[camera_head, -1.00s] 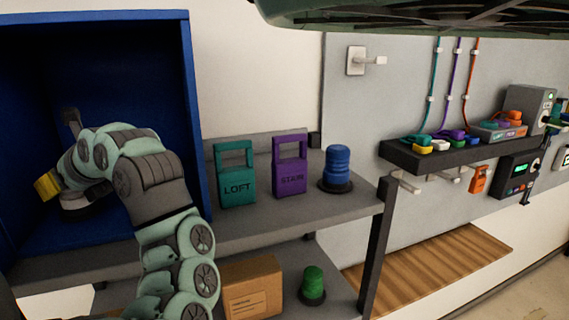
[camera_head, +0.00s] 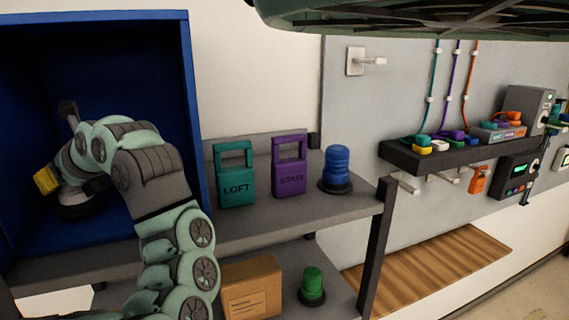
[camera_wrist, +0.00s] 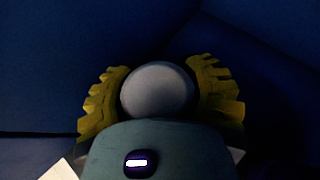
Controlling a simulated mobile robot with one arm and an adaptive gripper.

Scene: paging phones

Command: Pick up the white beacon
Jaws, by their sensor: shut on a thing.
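The white beacon (camera_wrist: 157,88) shows in the wrist view as a pale rounded top between two yellow ribbed fingers. My gripper (camera_wrist: 160,95) is shut on it, with one finger against each side. In the head view my arm reaches into a blue open-fronted box at the left, and a yellow finger of my gripper (camera_head: 46,180) shows there.
The blue box (camera_head: 197,120) has a side wall close to my arm. Beside it on the grey shelf stand a teal LOFT block (camera_head: 236,185), a purple STAIR block (camera_head: 289,178) and a blue beacon (camera_head: 336,168). Below are a cardboard box (camera_head: 250,290) and a green beacon (camera_head: 312,284).

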